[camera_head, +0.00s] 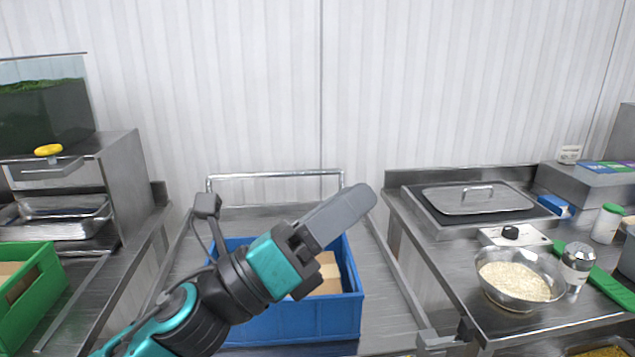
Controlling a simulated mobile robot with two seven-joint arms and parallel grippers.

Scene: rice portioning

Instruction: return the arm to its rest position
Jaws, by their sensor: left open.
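My left arm comes in from the lower left, and its gripper (352,205) points up and to the right. The gripper is above the blue crate (318,318) and hides part of its rim and inside. The fingers are seen from the side and nothing shows between them. A metal bowl (484,284) of rice (515,281) stands on the right counter, well apart from the left gripper.
The blue crate holds a cardboard box (329,272) and stands on a metal cart (392,300). A green crate (48,289) is at the left. A shaker (576,266), a white-and-green bottle (606,224) and a lidded pan (478,199) are on the right counter.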

